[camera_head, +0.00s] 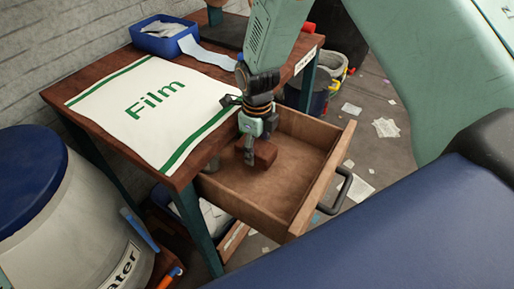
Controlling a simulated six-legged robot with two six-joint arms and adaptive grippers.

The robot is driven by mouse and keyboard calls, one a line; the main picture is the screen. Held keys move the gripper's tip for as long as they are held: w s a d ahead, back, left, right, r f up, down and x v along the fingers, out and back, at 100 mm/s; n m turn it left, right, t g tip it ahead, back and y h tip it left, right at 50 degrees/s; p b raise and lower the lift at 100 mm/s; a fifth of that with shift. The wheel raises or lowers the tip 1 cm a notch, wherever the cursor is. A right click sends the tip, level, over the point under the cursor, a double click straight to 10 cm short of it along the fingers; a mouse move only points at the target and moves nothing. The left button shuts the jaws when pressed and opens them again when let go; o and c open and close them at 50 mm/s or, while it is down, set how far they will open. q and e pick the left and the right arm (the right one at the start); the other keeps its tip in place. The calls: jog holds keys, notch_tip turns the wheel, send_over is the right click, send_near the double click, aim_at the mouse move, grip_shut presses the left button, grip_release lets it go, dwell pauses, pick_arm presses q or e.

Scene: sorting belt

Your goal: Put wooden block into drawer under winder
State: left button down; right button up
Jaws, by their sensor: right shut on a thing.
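The drawer (283,196) under the wooden table is pulled open, its dark handle (336,192) facing right. My right gripper (250,157) points down inside the drawer opening, near its back left part. It is shut on the wooden block (265,155), a small reddish-brown piece low in the drawer. I cannot tell whether the block touches the drawer floor. My left gripper is not in view.
The table (90,125) carries a white "Film" cloth (150,105) and a blue bin (160,38). A barrel with a blue lid (30,175) stands at left. A dark bucket (310,95) stands behind the drawer. Paper scraps litter the floor.

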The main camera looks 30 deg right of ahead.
aim_at(257, 146)
jog(key=shift+s, duration=0.1)
jog(key=shift+f, duration=0.55)
jog(key=o, duration=1.3)
jog(key=shift+s+f, duration=0.1)
jog(key=shift+s, duration=0.05)
notch_tip(257, 146, up, 14)
jog(key=p, duration=0.3)
jog(key=shift+f, duration=0.25)
